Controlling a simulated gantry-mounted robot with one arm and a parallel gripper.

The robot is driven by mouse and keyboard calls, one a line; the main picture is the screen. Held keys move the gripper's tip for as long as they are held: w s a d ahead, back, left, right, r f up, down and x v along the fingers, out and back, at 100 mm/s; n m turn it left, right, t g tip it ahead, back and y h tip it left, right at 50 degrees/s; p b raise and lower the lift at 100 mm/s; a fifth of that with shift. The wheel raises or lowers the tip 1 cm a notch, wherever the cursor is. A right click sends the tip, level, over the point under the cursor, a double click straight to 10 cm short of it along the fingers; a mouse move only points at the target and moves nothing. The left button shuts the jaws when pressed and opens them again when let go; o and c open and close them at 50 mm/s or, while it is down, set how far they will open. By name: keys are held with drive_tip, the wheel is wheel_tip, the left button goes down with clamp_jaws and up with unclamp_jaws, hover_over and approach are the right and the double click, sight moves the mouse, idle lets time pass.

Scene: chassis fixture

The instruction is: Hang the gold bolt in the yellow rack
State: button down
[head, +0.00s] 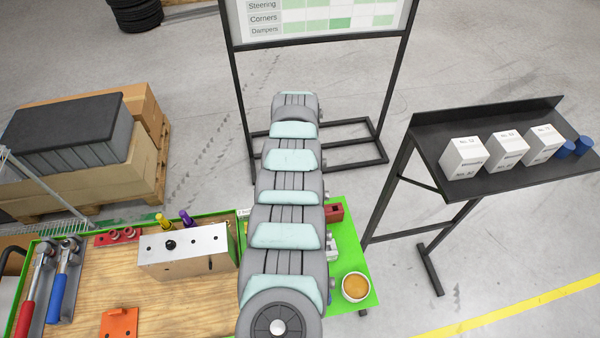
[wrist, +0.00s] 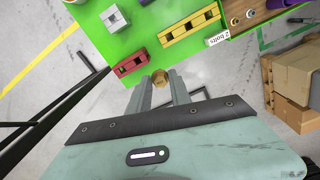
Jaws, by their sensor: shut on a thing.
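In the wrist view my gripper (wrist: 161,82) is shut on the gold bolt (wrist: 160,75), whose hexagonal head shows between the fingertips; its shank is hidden. The yellow rack (wrist: 190,27), a slotted bar, lies on the green board beyond the fingertips, slightly right in the picture. The bolt is apart from it. A red slotted rack (wrist: 131,65) is nearer, just left of the bolt; it also shows in the head view (head: 334,213). In the head view my arm hides the gripper, the bolt and the yellow rack.
A grey block (wrist: 115,18) sits on the green board, and a "2 bolts" label (wrist: 217,39) is beside the yellow rack. A bowl (head: 356,287) stands at the board's right corner. A silver block (head: 187,250) is left of my arm. A black shelf (head: 500,180) stands right.

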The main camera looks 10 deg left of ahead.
drive_tip(key=s+a+f+b, duration=0.1)
drive_tip(key=s+a+f, duration=0.2)
drive_tip(key=f, duration=0.5)
drive_tip(key=s+a+f+b, duration=0.2)
drive_tip(key=s+a+f, duration=0.1)
drive_tip(key=a+f, duration=0.2)
drive_tip(key=shift+s+a+f+n, duration=0.25)
drive_tip(key=shift+a+f+n, duration=0.1)
drive_tip(key=shift+f, duration=1)
idle(0.5)
drive_tip(key=shift+f+b, duration=1.75)
drive_tip(key=shift+f, duration=0.05)
drive_tip(key=c, duration=1.1)
unclamp_jaws()
